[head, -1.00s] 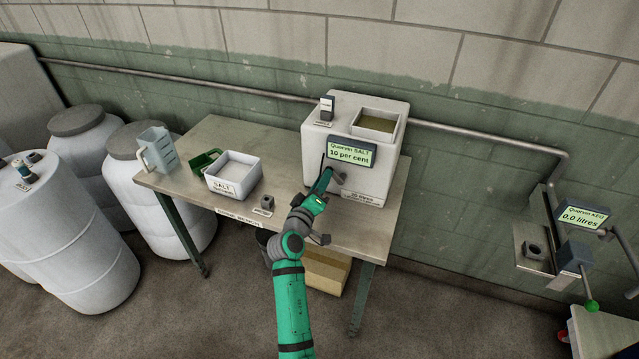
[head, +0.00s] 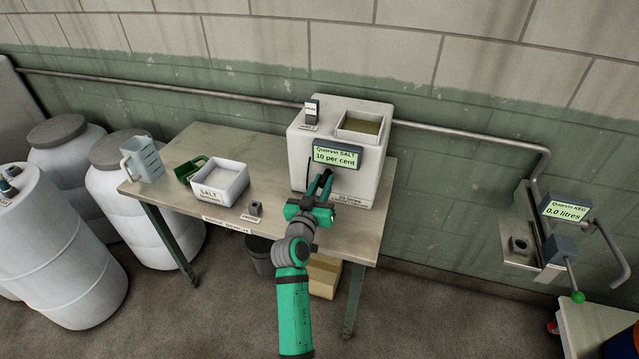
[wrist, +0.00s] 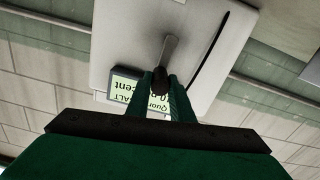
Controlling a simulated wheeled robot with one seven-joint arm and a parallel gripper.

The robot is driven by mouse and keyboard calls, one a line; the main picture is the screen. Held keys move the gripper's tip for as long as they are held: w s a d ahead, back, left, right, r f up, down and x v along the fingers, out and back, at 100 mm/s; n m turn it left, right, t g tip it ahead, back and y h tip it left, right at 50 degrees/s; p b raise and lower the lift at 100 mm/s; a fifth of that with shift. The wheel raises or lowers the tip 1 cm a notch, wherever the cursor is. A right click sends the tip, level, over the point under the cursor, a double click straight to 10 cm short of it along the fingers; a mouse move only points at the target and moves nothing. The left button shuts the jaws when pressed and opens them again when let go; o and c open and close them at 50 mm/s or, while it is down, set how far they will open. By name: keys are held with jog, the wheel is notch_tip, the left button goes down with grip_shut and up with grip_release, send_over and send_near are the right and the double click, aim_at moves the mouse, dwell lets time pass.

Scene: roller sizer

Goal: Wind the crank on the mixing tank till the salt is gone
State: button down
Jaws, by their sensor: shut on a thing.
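The mixing tank (head: 376,190) is a white box at the back right of the bench, with an open top that shows an olive-coloured surface (head: 362,127). Its display (head: 337,156) reads "Quorvin SALT 10 per cent". My gripper (head: 325,180) is at the tank's front, just below the display. In the wrist view the two green fingers (wrist: 161,95) are shut on the dark end of the crank (wrist: 168,55), whose light arm reaches to the tank face. In the head view my gripper hides most of the crank.
On the bench (head: 240,146) stand a white salt tub (head: 221,180), a green scoop (head: 188,170), a pale jug (head: 146,160) and a small grey block (head: 255,209). White barrels (head: 70,255) stand at the left. A keg display (head: 566,208) at the right reads 0.0 litres.

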jog(key=shift+s+d+f+m, duration=0.15)
jog(key=shift+d+m, duration=0.1)
jog(key=shift+m, duration=0.15)
jog(key=c, duration=1.6)
grip_release()
jog(key=shift+o, duration=0.2)
jog(key=shift+a, duration=0.1)
jog(key=v, duration=1)
jog(key=shift+s, duration=0.35)
